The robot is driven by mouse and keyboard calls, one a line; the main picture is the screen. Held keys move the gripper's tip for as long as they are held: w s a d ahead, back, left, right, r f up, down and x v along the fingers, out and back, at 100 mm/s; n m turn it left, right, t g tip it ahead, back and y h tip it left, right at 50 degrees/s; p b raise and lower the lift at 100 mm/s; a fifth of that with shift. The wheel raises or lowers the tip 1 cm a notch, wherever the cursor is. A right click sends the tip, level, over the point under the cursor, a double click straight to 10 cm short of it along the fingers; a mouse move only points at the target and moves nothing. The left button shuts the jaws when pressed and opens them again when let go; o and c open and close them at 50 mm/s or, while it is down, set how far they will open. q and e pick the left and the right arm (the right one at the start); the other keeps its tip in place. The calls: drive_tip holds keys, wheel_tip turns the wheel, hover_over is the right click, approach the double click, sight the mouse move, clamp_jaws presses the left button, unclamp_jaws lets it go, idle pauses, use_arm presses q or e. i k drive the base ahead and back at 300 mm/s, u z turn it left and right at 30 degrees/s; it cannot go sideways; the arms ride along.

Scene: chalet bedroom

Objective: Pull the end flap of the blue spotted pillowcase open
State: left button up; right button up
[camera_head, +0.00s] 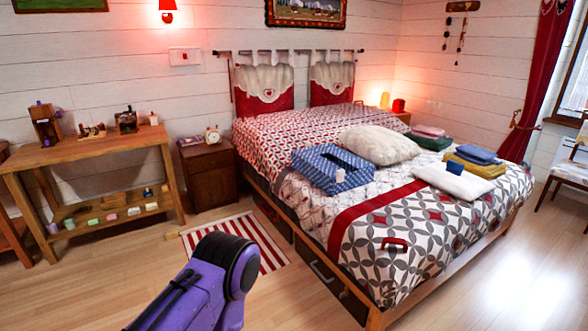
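The blue spotted pillowcase (322,178) lies on the near left part of the bed, close to its left edge. It looks boxy, with pale dots on its sides and a darker blue patch on top. A small white tag-like piece shows at its right side. I cannot make out clearly which part is the end flap. A purple arm link of mine rises from the bottom of the picture, well short of the bed. Neither of my grippers is in view, and nothing touches the pillowcase.
A nightstand (210,175) and wooden table (100,147) stand left.

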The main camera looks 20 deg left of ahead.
sight(343, 183)
drive_tip(key=u, duration=0.75)
drive_tip(key=i, duration=1.7)
drive_tip(key=z, duration=0.65)
drive_tip(key=i, duration=0.9)
drive_tip(key=z, duration=0.6)
